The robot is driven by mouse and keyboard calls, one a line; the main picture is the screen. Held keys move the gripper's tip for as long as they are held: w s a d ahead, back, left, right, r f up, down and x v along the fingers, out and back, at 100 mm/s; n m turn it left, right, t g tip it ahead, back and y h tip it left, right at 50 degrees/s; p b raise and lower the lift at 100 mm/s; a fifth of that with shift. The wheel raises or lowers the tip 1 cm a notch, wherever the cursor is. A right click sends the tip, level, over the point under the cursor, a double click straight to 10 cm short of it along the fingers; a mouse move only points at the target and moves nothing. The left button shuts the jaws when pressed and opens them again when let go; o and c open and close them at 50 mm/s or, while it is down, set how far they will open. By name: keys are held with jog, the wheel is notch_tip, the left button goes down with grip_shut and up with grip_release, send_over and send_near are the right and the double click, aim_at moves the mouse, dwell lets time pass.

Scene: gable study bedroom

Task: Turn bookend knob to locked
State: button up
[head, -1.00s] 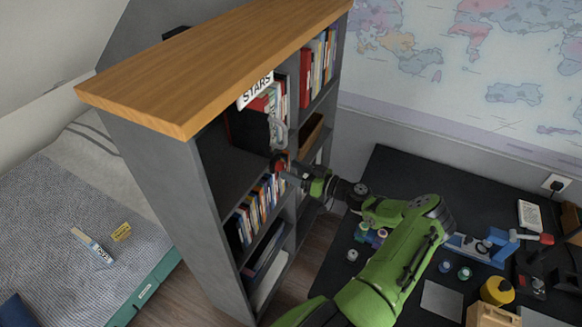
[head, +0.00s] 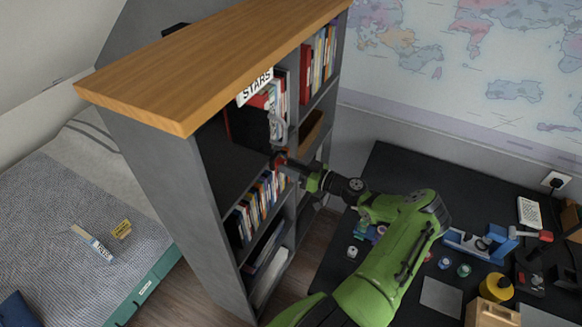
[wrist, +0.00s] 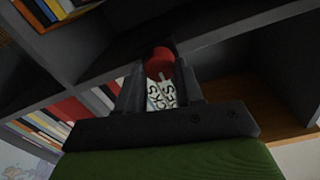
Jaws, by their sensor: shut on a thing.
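The knob is a small red cylinder (wrist: 159,64) in the wrist view, between the tips of my gripper (wrist: 160,78). The dark fingers are shut on it from both sides. A white plate with dark letters (wrist: 162,95) shows between the fingers; its text is too small to read surely. In the head view my gripper (head: 279,160) reaches into the bookcase at the shelf edge, just below a grey looped piece (head: 277,128) that may belong to the bookend. The knob is hidden there by the fingers, and its setting cannot be told.
The grey bookcase (head: 165,200) has a wooden top (head: 215,65) and a STARS sign (head: 255,87). Books (head: 262,198) fill shelves close around my gripper. A black desk (head: 400,165) with tools stands right, a bed (head: 60,215) left.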

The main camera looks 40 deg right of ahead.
jog(key=shift+f, duration=0.1)
jog(key=shift+d+m+g+b, duration=0.15)
jog(key=shift+m+b, duration=0.75)
jog(key=shift+m, duration=3.4)
jog(key=shift+a+m+g+b, duration=0.15)
jog(key=shift+m+b, duration=0.75)
jog(key=shift+m, duration=3.4)
jog(key=shift+d, duration=0.1)
jog(key=o, duration=1)
jog(key=shift+o, duration=0.2)
jog(key=b+v, duration=0.1)
jog(key=v, duration=1.4)
jog(key=shift+s+d+b, duration=0.25)
jog(key=shift+s+b, duration=0.05)
jog(key=shift+s, duration=0.05)
